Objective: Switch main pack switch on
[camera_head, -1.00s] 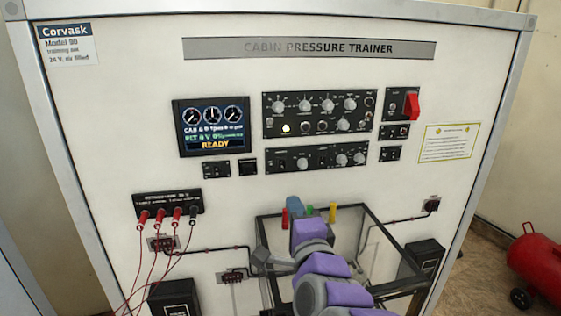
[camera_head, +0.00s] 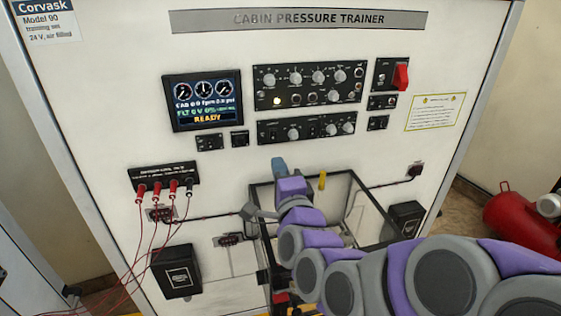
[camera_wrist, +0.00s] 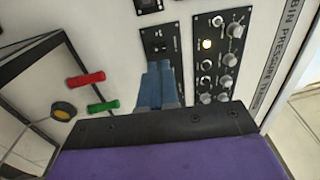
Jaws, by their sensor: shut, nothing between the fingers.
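The lower long black control panel (camera_head: 306,128) on the white front has several knobs and small switches. Its labels are too small to read, so I cannot tell which switch is the main pack switch. My gripper (camera_head: 279,164) is shut and empty, with blue-grey fingers pointing at the front just below this panel's left part. In the wrist view the shut fingers of my gripper (camera_wrist: 158,70) overlap the lower panel (camera_wrist: 176,42) and hide part of it. A small switch (camera_wrist: 160,48) shows just beyond the fingertips. Contact cannot be told.
The upper knob panel (camera_head: 308,86) has a lit lamp. A red switch cover (camera_head: 401,77) is at its right. The display (camera_head: 203,101) reads READY. Red leads (camera_head: 139,225) hang at left.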

